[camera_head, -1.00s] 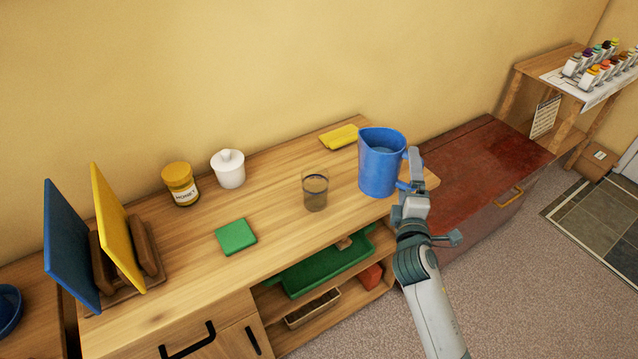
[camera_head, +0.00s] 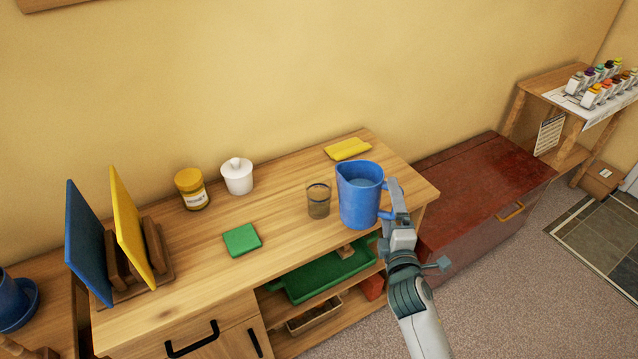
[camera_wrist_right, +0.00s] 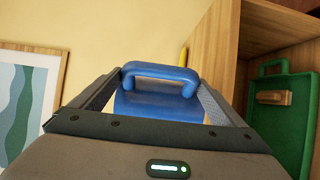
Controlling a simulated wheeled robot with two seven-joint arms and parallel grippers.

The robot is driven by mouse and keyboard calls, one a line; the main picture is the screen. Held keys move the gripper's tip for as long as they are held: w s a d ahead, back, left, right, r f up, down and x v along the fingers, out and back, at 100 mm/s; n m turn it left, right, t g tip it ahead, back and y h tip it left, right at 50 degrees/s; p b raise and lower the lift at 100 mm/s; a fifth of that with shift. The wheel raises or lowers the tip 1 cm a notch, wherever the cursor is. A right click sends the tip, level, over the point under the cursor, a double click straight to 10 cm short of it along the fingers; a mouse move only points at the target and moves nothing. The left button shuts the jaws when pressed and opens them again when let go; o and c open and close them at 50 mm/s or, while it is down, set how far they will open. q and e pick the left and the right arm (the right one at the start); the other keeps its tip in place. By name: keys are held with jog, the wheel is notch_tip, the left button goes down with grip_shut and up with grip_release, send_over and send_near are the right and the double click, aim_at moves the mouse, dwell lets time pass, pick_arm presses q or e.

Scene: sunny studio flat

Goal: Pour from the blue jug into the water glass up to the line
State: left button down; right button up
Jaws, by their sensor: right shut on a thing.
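The blue jug (camera_head: 358,200) is near the right end of the wooden counter, close to upright, with its open top showing a paler blue inside. My right gripper (camera_head: 394,211) is shut on the jug's handle, which also shows between the fingers in the right wrist view (camera_wrist_right: 160,78). I cannot tell whether the jug's base touches the counter. The water glass (camera_head: 318,201) stands on the counter just left of the jug, with a small gap between them. It is clear, with a darker band around it; its fill level is hard to tell. My left gripper is out of view.
A green square (camera_head: 242,240), a honey jar (camera_head: 192,189), a white lidded pot (camera_head: 237,177) and a yellow cloth (camera_head: 348,149) lie on the counter. A rack (camera_head: 160,266) holds blue and yellow boards at left. A red chest (camera_head: 480,190) stands at right.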

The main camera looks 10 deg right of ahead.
jog(key=shift+w+a+f+n+g+p, duration=0.1)
jog(key=shift+w+a+n+g+p, duration=0.2)
jog(key=shift+w+a+n+p, duration=0.5)
jog(key=shift+s+a, duration=0.1)
jog(key=shift+a, duration=0.05)
jog(key=shift+r+p, duration=0.35)
jog(key=shift+p, duration=0.05)
jog(key=p, duration=0.2)
jog(key=r+p, duration=0.1)
jog(key=shift+s+d+r+n+g+p, duration=0.1)
jog(key=shift+s+d+n+g+p, duration=0.1)
jog(key=shift+n+g+p, duration=0.15)
jog(key=shift+d+r+n+g+p, duration=0.2)
jog(key=shift+r+n+p, duration=0.6)
jog(key=shift+p, duration=1.7)
